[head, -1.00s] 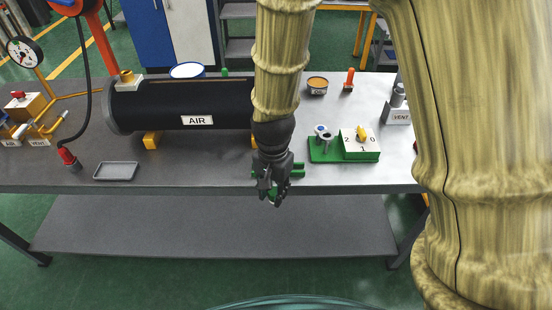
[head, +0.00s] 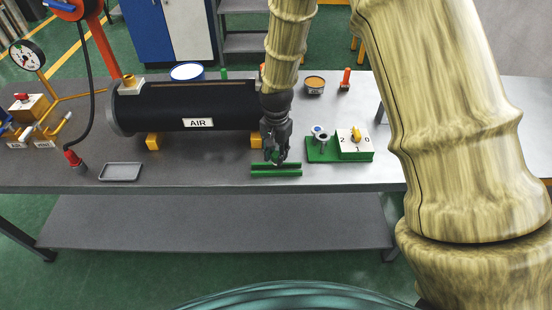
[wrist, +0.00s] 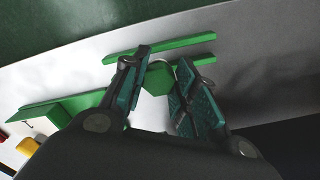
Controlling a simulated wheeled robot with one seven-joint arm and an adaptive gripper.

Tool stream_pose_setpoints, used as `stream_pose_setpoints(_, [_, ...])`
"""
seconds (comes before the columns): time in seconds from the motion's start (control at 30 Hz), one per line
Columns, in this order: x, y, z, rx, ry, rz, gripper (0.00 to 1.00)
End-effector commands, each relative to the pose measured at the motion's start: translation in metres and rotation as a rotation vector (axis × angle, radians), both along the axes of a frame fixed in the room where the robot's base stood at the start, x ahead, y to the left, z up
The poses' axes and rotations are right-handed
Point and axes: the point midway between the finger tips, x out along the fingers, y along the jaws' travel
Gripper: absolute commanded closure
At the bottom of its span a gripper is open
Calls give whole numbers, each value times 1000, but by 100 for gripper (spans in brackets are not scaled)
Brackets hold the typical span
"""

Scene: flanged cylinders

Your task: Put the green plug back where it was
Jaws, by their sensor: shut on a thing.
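My gripper (head: 276,158) is above the front of the bench, just at two parallel green rails (head: 289,173). In the wrist view its two fingers (wrist: 158,88) are closed on the green plug (wrist: 158,77), which shows as a green faceted end between the pads. The rails also show in the wrist view (wrist: 135,52), beyond and beside the fingertips. In the head view the plug is mostly hidden by the fingers. I cannot tell whether the plug touches the rails.
A black AIR cylinder (head: 160,108) lies on yellow feet to the left. A green base with a numbered white dial block (head: 350,148) stands close on the right. A grey tray (head: 121,172) lies at front left. The bench (head: 215,178) is clear between tray and rails.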

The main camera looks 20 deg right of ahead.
Motion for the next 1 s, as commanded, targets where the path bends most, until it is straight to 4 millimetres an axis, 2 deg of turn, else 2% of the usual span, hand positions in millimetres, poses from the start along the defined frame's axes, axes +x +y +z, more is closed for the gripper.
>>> stream_pose_setpoints(0.4, [-1, 0, -31, 1, 2, -1, 100])
stream_pose_setpoints(0.93, [-1, 0, -39, 0, 0, 0, 100])
stream_pose_setpoints(0.97, [0, 0, -38, 0, 0, 0, 66])
stream_pose_setpoints(1.0, [-1, 0, -38, 0, 0, 0, 59])
